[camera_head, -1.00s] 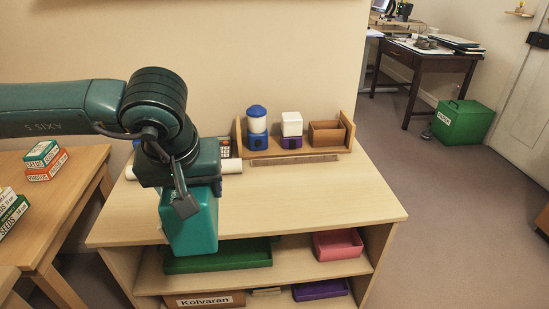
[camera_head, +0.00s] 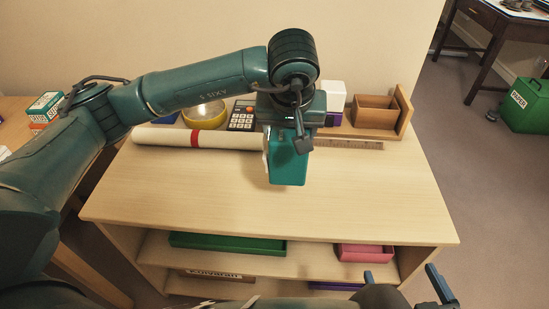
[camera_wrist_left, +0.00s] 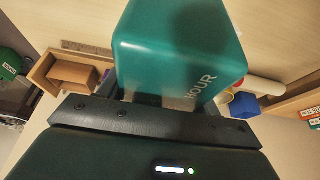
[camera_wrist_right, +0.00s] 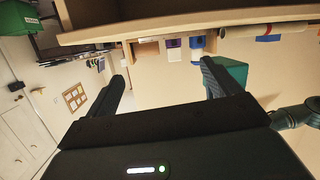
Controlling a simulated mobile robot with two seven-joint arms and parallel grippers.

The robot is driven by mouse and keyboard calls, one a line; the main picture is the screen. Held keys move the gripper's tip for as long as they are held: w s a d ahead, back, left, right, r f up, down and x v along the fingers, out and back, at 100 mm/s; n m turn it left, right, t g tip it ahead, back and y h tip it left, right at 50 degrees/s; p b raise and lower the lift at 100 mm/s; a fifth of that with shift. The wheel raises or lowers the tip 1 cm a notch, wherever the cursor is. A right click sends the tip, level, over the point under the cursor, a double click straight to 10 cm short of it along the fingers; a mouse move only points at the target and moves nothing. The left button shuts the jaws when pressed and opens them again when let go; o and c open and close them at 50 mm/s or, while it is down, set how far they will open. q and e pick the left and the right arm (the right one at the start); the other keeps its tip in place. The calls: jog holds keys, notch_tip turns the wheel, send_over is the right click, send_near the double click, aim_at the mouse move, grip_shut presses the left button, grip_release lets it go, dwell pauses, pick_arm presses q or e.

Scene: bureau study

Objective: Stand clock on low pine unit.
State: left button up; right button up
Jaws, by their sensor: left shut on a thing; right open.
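The clock is a teal box (camera_head: 287,168), held in my left gripper (camera_head: 284,127) over the low pine unit (camera_head: 380,205). In the left wrist view the clock (camera_wrist_left: 180,45) fills the space between the fingers, and "HOUR" shows on one side. In the right wrist view the clock (camera_wrist_right: 232,72) seems apart from the unit's top, though a finger partly covers it. The clock's dial is not visible. My right gripper (camera_head: 405,280) is open and empty at the unit's front.
A rolled paper tube (camera_head: 160,138) with a red band, a calculator (camera_head: 242,117), a yellow bowl (camera_head: 205,113) and a wooden organiser (camera_head: 375,112) stand along the unit's back. The front of the top is clear. Green (camera_head: 225,243) and pink (camera_head: 365,256) trays sit on the shelf below.

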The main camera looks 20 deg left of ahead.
pick_arm(q)
notch_tip(320, 180, down, 5)
jog(key=shift+b, duration=0.4)
notch_tip(320, 180, down, 4)
jog(key=shift+f+b, duration=0.15)
jog(key=shift+b, duration=0.3)
jog(key=shift+f, duration=0.15)
jog(key=o, duration=1.2)
jog(key=shift+o, duration=0.2)
pick_arm(e)
jog(key=shift+w+a+r+n+t+y, duration=0.1)
jog(key=shift+w+a+n+t+y, duration=0.25)
jog(key=shift+t, duration=0.45)
